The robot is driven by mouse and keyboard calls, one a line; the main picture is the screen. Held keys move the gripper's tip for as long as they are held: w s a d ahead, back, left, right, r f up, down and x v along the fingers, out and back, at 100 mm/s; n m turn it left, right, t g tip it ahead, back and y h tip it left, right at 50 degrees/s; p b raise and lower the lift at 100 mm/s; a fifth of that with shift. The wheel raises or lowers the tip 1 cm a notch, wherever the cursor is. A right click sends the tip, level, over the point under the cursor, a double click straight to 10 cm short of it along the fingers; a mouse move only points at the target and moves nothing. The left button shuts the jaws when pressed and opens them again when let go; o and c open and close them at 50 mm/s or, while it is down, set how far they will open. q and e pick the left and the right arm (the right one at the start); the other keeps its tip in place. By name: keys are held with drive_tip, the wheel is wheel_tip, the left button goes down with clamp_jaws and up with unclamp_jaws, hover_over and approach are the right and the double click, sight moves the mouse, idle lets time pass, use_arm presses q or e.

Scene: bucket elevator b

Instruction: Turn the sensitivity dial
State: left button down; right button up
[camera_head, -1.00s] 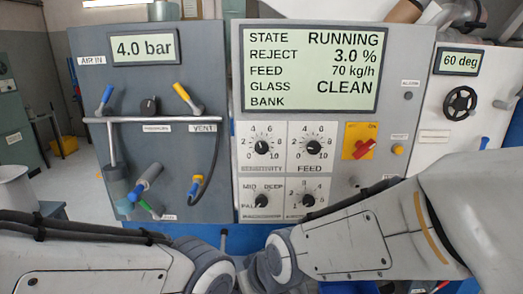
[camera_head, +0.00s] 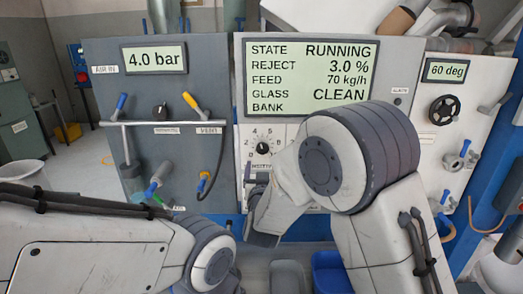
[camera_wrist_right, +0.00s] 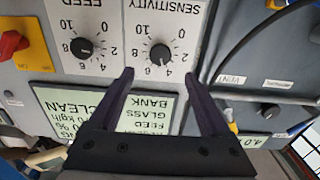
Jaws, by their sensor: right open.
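The sensitivity dial (camera_head: 261,148) is a small black knob on a white scale plate on the grey panel, below the display. It also shows upside down in the right wrist view (camera_wrist_right: 161,54). My right gripper (camera_wrist_right: 158,75) is open and empty, its two dark fingers pointing at the sensitivity plate, with the dial roughly between their lines and apparently a little beyond the tips. In the head view, my right gripper (camera_head: 252,176) is just below the dial and partly hidden by my wrist. My left gripper is out of view; only its arm shows.
The feed dial (camera_wrist_right: 82,47) is beside the sensitivity dial, with a red switch (camera_wrist_right: 12,44) farther along. The display (camera_head: 310,76) sits above. A grey panel with a rail (camera_head: 180,123) and coloured-handled valves is at left. My right arm hides the lower panel.

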sight(262, 150)
drive_tip(key=w+p, duration=0.3)
drive_tip(key=w, duration=0.5)
drive_tip(key=shift+w+p, duration=0.25)
drive_tip(key=shift+p, duration=0.1)
drive_tip(key=shift+w, duration=0.35)
drive_tip(key=shift+c, duration=0.3)
clamp_jaws()
drive_tip(key=m+b, duration=0.1)
drive_tip(key=b, duration=0.2)
drive_tip(key=shift+f+b, duration=0.3)
drive_tip(key=shift+b, duration=0.1)
drive_tip(key=shift+r+m+b, duration=0.25)
drive_tip(key=shift+m+b, duration=0.35)
drive_tip(key=shift+o, duration=0.3)
unclamp_jaws()
